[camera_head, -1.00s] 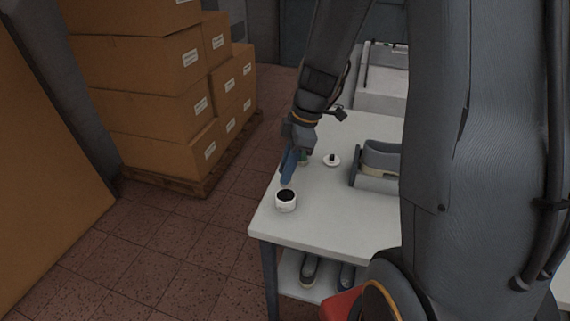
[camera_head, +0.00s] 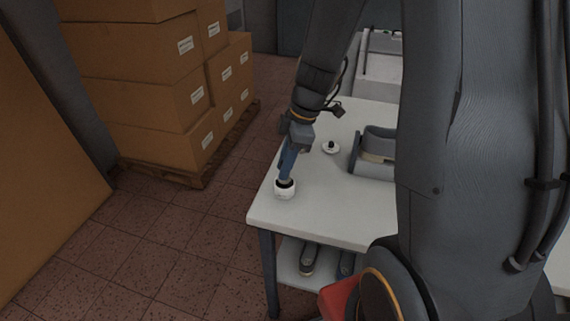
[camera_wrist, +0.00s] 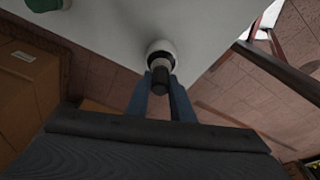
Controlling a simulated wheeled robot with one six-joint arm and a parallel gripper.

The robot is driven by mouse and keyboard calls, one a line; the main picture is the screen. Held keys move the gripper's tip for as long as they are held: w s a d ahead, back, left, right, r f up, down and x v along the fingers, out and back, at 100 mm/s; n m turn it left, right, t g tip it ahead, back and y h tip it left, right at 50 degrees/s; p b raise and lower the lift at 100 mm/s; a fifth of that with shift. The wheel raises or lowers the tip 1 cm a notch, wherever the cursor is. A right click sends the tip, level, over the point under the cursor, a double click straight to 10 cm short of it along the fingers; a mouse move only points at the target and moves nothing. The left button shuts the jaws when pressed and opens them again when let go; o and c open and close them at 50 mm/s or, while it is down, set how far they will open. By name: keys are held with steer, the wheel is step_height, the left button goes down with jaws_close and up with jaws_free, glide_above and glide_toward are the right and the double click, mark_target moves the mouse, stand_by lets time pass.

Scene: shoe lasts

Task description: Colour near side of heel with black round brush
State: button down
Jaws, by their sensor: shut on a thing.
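My gripper (camera_head: 286,178) points down at the front left of the table, its blue fingers shut on the black round brush. In the wrist view the dark brush handle (camera_wrist: 161,80) lies between the fingers (camera_wrist: 160,90). The brush's lower end is at the mouth of a small white pot (camera_head: 285,193) with dark contents; the bristles are hidden. The pot also shows in the wrist view (camera_wrist: 161,46). A grey holder (camera_head: 371,150) with a pale band stands further right, partly hidden by my arm. I cannot make out the heel.
A green object (camera_wrist: 42,4) is at the wrist view's upper corner. Shoes (camera_head: 308,258) sit on the shelf below the white table (camera_head: 310,218). Stacked cartons (camera_head: 160,95) stand beyond the floor at left.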

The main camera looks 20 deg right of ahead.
steer(key=shift+s+f+b, duration=0.1)
steer(key=shift+f+b, duration=0.5)
steer(key=shift+b, duration=0.2)
stand_by(2.2)
steer(key=shift+r, duration=0.15)
steer(key=shift+r+p, duration=2.15)
steer(key=shift+r, duration=1.3)
